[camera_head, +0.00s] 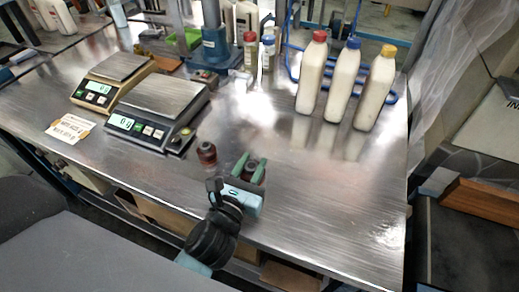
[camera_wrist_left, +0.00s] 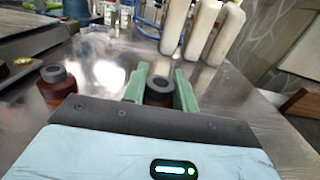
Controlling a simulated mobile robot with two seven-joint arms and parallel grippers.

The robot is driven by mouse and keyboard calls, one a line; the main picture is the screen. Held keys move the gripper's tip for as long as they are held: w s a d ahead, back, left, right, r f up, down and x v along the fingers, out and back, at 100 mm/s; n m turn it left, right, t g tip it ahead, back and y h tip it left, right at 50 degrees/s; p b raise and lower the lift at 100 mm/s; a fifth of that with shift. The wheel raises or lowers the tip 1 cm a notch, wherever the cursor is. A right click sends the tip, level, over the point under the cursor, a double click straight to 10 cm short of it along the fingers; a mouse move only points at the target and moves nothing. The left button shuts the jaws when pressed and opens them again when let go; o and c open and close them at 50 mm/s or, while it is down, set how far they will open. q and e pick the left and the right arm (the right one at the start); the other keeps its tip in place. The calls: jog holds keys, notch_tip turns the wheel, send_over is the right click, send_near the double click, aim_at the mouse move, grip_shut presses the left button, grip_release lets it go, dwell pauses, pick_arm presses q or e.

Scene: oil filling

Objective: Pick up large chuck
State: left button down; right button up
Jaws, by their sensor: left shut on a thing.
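My left gripper (camera_head: 256,171) reaches in over the near part of the metal table. Its green fingers are shut on a dark brown chuck (camera_head: 251,166) with a grey top. In the left wrist view this chuck (camera_wrist_left: 159,93) sits between the two fingers, its lower part hidden by the gripper body. A second reddish-brown chuck (camera_head: 207,154) with a dark top stands upright on the table just left of the gripper. It also shows at the left in the left wrist view (camera_wrist_left: 57,87). I cannot surely tell which chuck is larger. My right gripper is not in view.
Two scales (camera_head: 158,106) (camera_head: 113,80) stand at left, with a label card (camera_head: 69,129) before them. White bottles with red, blue and yellow caps (camera_head: 342,83) stand at the back right by a blue rack. The right part of the table (camera_head: 340,190) is clear.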

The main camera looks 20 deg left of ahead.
pick_arm(q)
jog(key=s, duration=0.3)
jog(key=s+b, duration=0.1)
jog(key=s, duration=0.3)
jog(key=shift+r, duration=0.2)
jog(key=shift+s+d+r, duration=0.1)
jog(key=shift+s+r, duration=0.15)
jog(key=shift+s, duration=0.5)
jog(key=w+a+r, duration=0.4)
jog(key=w+a, duration=0.1)
jog(key=w, duration=0.2)
jog(key=shift+a+r, duration=0.15)
jog(key=shift+a, duration=0.2)
jog(key=shift+w, duration=0.15)
